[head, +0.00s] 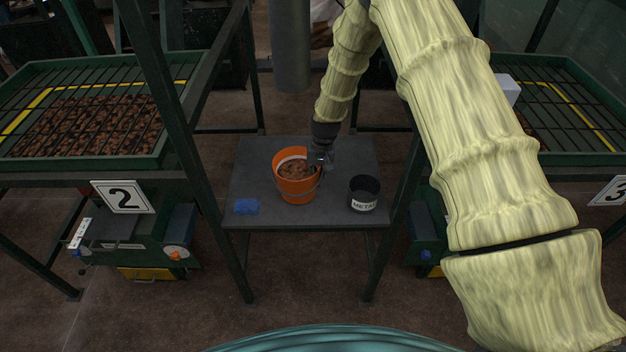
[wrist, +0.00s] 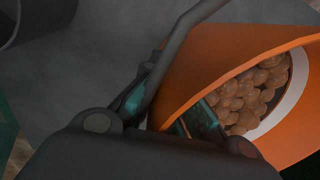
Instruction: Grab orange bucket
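The orange bucket (head: 298,188) stands upright on the small grey table, filled with brown round lumps (wrist: 245,98). Its wall and pale inner band also show in the wrist view (wrist: 195,75). My gripper (head: 318,160) is at the right side of the bucket's rim, pointing down. In the wrist view my gripper (wrist: 168,118) has one finger inside the bucket and one outside, with the orange wall pinched between them. The grey handle (wrist: 172,50) passes close to the outer finger. The fingertips are partly hidden by the wall.
A black cup labelled METAL (head: 364,194) stands right of the bucket on the grey table (head: 300,218). A blue piece (head: 246,206) lies at the table's left. Dark green frame posts (head: 190,140) flank the table. A grated tray (head: 90,115) is at left.

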